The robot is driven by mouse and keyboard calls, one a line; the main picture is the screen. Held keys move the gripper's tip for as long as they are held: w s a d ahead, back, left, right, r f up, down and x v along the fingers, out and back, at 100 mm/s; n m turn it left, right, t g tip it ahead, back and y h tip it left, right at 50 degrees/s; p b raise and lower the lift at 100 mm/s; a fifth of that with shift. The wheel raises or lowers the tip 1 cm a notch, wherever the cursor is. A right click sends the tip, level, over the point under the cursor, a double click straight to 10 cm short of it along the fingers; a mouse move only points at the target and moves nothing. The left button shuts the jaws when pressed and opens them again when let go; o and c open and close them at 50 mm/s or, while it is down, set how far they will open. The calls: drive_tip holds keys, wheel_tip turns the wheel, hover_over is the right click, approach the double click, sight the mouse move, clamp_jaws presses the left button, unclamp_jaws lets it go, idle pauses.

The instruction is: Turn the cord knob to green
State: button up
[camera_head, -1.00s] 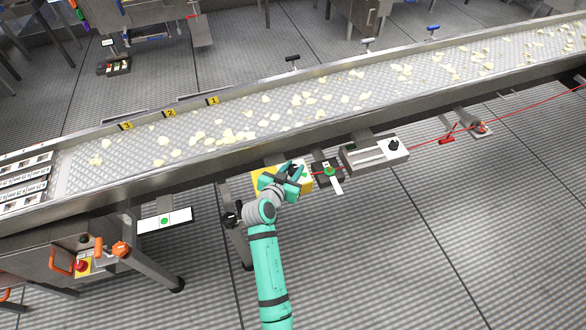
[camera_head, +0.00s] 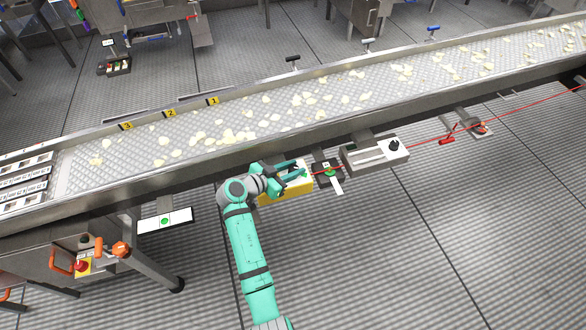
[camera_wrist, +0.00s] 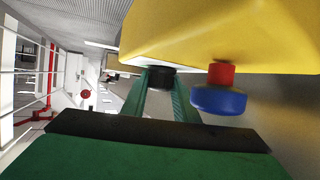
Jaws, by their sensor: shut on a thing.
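The yellow cord switch box (camera_head: 285,190) hangs below the conveyor's near side, and a red cord runs right from it. My gripper (camera_head: 301,171) is at the top of this box, partly covering it. In the wrist view the yellow box (camera_wrist: 225,35) fills the upper right. A black knob (camera_wrist: 161,77) sticks out of it, between the tips of my green fingers (camera_wrist: 161,85). The fingers are shut on this knob. A blue knob on a red stem (camera_wrist: 218,97) sits right of the fingers, apart from them. No green mark shows on the knob.
A dark box with a green button (camera_head: 329,171) and a grey box with a black knob (camera_head: 393,145) are to the right under the conveyor (camera_head: 300,120). The red cord (camera_head: 430,139) runs on to the right. A white panel (camera_head: 165,220) is to the left. The floor in front is open.

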drive_tip(key=o, duration=1.1)
drive_tip(key=shift+c, duration=0.2)
drive_tip(key=v, duration=1.1)
drive_tip(key=shift+d, duration=0.1)
drive_tip(key=shift+w, duration=0.1)
